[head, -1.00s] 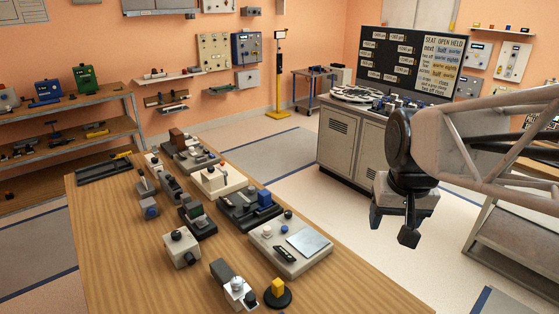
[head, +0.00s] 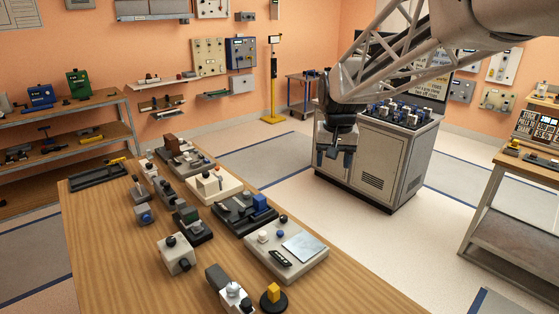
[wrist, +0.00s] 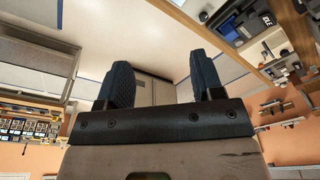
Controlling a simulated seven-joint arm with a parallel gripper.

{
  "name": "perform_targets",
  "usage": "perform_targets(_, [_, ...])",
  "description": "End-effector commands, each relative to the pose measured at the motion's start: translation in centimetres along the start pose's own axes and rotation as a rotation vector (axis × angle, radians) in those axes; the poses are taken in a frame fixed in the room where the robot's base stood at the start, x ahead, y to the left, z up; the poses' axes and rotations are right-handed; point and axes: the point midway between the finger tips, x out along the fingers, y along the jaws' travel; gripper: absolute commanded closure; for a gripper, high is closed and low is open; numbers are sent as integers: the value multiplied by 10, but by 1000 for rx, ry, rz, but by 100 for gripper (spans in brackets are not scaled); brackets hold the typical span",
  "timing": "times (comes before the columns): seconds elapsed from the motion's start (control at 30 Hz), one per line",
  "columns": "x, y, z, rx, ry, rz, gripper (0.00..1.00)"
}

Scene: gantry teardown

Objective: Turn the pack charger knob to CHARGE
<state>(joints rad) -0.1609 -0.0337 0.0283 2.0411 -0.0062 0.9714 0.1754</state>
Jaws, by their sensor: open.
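I cannot tell for sure which device is the pack charger; no CHARGE label is readable. Knobbed devices on the wooden bench include a pale box with a black knob (head: 177,253) and a light flat unit with small knobs and a silver plate (head: 286,251). A blue panel (head: 241,52) with dials hangs on the back wall. My gripper (head: 334,160) is open and empty, in the air beyond the bench's right edge, in front of the grey cabinet. Its two dark fingers, well apart with nothing between them, also show in the wrist view (wrist: 162,80).
The wooden bench (head: 110,265) carries several fixtures; its front left is bare. The grey cabinet (head: 385,165) bears several knobbed blocks, partly behind my arm. A side table (head: 500,215) stands at right. Open floor (head: 400,250) lies between them.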

Motion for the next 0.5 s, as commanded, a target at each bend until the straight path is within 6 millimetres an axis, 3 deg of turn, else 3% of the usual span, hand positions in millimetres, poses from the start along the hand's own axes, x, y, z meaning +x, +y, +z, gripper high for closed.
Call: perform_targets(0.5, [51, -64, -106, -3, -36, -1, 39])
